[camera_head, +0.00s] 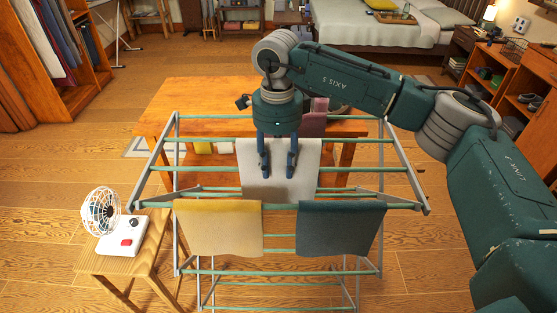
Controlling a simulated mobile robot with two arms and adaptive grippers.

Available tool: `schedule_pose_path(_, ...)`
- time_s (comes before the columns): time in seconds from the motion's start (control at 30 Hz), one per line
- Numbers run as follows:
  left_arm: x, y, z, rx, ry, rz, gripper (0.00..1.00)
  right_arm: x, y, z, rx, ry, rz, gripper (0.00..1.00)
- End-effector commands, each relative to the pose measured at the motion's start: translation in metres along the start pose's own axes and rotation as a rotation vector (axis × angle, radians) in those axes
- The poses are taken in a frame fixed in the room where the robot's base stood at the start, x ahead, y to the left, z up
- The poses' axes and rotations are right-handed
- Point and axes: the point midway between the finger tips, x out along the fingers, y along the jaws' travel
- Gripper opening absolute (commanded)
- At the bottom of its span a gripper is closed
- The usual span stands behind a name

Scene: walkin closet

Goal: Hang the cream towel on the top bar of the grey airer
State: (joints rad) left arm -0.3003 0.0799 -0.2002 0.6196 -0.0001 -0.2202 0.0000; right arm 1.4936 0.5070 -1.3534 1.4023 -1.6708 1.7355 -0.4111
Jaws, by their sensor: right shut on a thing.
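The grey airer (152,172) stands in front of me, with several greenish bars across a grey frame. The cream towel (305,160) hangs flat at the middle of the airer's upper part, between the far bars and the nearer ones. My right gripper (278,174) reaches down from above at the towel, its two dark fingers in front of the cloth and shut on it. I cannot tell whether the towel's top edge touches a bar. My left gripper is out of view.
A yellow towel (218,230) and a dark grey-green towel (341,230) hang on the near bar. A wooden table (200,95) stands behind the airer. A small fan (101,212) sits on a wooden stool (150,262) at the left. A bed lies at the back.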

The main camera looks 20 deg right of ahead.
Motion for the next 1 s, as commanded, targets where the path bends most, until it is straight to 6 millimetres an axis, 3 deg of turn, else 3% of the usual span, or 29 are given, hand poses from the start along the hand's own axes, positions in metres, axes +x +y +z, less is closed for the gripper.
schedule_pose_path(0.7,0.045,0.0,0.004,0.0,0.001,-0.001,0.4,0.06,0.004,0.005,0.001,0.0,0.0,0.07)
schedule_pose_path(1.0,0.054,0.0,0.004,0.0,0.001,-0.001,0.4,0.073,0.005,0.006,0.001,0.0,-0.001,0.07)
